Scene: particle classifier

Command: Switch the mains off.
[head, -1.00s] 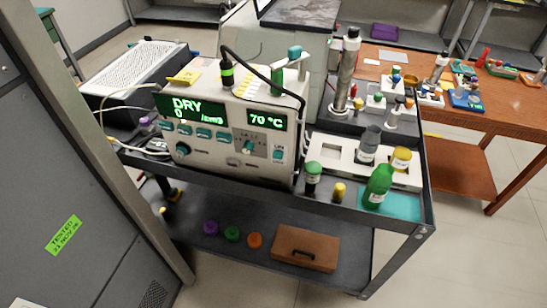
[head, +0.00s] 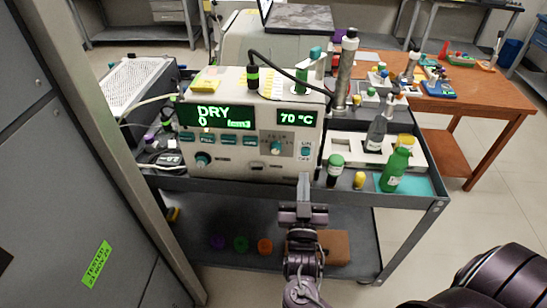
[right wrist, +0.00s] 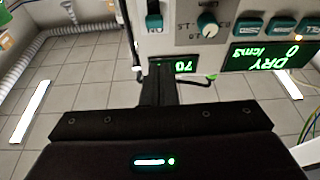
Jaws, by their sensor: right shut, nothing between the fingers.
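The white particle classifier (head: 262,172) stands on the cart with its green displays lit, reading DRY 0 and 70 °C. A teal switch (head: 305,151) sits at the lower right of its front panel. It also shows in the right wrist view (right wrist: 154,20), upside down, with lettering beside it that looks like ON. My right gripper (head: 304,182) is shut and empty, just in front of and below the switch, apart from it as far as I can tell. In the right wrist view its fingers (right wrist: 160,82) point at the panel. My left gripper is not in view.
A teal knob (head: 276,148) is left of the switch. Right of the classifier stand a green-capped vial (head: 335,170), a yellow-capped vial (head: 359,180) and a green bottle (head: 394,170). A brown box (head: 333,248) lies on the lower shelf. A grey cabinet (head: 50,180) stands at left.

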